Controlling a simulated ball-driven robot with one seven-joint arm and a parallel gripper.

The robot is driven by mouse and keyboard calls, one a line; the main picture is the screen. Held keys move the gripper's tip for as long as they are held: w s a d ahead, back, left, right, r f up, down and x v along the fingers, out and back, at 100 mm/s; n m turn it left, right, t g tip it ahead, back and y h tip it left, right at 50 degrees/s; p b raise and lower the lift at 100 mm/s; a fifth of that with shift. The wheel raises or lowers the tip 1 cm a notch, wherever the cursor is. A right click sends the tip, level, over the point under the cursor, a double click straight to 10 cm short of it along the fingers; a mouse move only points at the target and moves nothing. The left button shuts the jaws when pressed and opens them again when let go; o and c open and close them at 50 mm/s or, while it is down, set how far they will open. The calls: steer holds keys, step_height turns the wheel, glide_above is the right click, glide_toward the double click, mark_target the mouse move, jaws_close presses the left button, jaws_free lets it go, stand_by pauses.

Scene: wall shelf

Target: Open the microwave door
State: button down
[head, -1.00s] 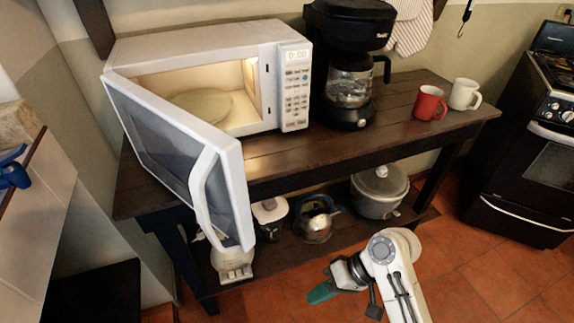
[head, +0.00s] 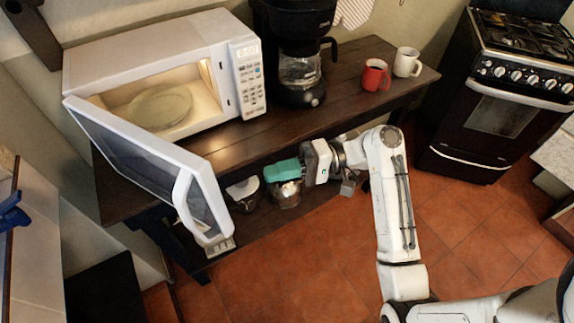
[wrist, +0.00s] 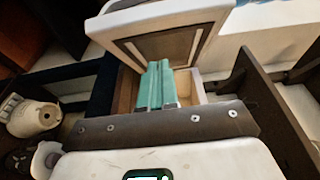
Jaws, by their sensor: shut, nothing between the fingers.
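The white microwave (head: 150,65) stands on the left of the dark wooden table. Its door (head: 155,160) is swung wide open toward the front, with the light on over a glass plate (head: 160,107) inside. The door's curved white handle (head: 188,208) faces outward at the door's free end. My gripper (head: 270,172), with teal fingers, is right of the door and in front of the table edge, apart from the handle. In the wrist view the teal fingers (wrist: 156,85) are together and empty, with the open door (wrist: 165,40) beyond them.
A black coffee maker (head: 297,60), a red mug (head: 375,75) and a white mug (head: 407,62) stand on the table (head: 330,105). Appliances sit on the lower shelf. A stove (head: 500,95) is at the right. The tiled floor in front is clear.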

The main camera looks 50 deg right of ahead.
steer(key=w+a+p, duration=0.2)
steer(key=a, duration=0.6)
steer(key=shift+a, duration=0.2)
